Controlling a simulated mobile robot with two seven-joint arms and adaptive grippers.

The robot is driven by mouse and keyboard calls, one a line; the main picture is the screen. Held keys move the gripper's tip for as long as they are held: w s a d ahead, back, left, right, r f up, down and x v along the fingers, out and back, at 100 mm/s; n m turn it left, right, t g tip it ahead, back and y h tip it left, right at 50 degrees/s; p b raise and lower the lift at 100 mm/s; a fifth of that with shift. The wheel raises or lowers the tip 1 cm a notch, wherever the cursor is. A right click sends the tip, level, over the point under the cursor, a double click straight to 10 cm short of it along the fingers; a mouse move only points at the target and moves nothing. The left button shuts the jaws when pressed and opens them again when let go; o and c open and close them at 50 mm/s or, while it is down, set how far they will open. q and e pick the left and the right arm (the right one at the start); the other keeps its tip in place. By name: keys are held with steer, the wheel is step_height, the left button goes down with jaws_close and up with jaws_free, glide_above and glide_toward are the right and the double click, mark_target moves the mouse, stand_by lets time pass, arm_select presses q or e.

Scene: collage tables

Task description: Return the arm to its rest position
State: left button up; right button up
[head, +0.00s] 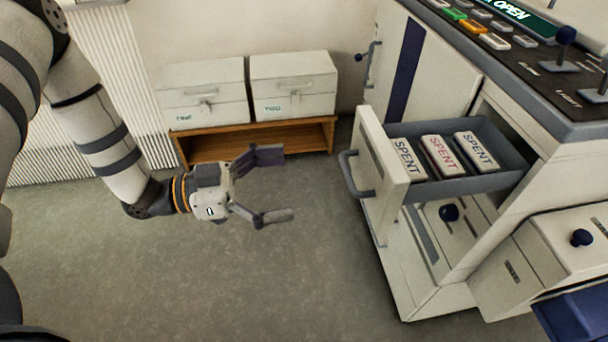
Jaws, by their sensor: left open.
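My left arm (110,150) comes in from the upper left, pale with dark bands. Its gripper (275,185) is open and empty, held above the grey floor. Its fingers point right, toward the cabinet, with a clear gap between them and the open drawer's handle. My right gripper is not in view.
A cabinet at right has an open drawer (386,172) holding several "SPENT" blocks (440,156). A control panel (520,60) with buttons and levers tops it. Boxes labelled ONE (205,110) and TWO (293,103) stand on a wooden bench (230,150). Floor (250,280) is clear.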

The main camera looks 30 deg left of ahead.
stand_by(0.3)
arm_select(q)
steer(key=s+d+f+n+g+y+p, duration=0.1)
steer(key=s+d+f+n+g+y, duration=0.2)
steer(key=f, duration=0.4)
steer(key=s+f+n+g+y+p, duration=0.1)
steer(key=s+f+n+y, duration=0.35)
steer(key=f, duration=0.25)
steer(key=s+a+f+n+g+y, duration=0.2)
steer(key=s+g+y, duration=0.1)
steer(key=s, duration=0.9)
steer(key=s+a+f+n+g+y, duration=0.1)
steer(key=s+g+y, duration=0.3)
steer(key=s, duration=0.8)
steer(key=shift+a+f+n+g+p, duration=0.4)
steer(key=shift+a+f+g, duration=0.3)
steer(key=shift+g, duration=0.4)
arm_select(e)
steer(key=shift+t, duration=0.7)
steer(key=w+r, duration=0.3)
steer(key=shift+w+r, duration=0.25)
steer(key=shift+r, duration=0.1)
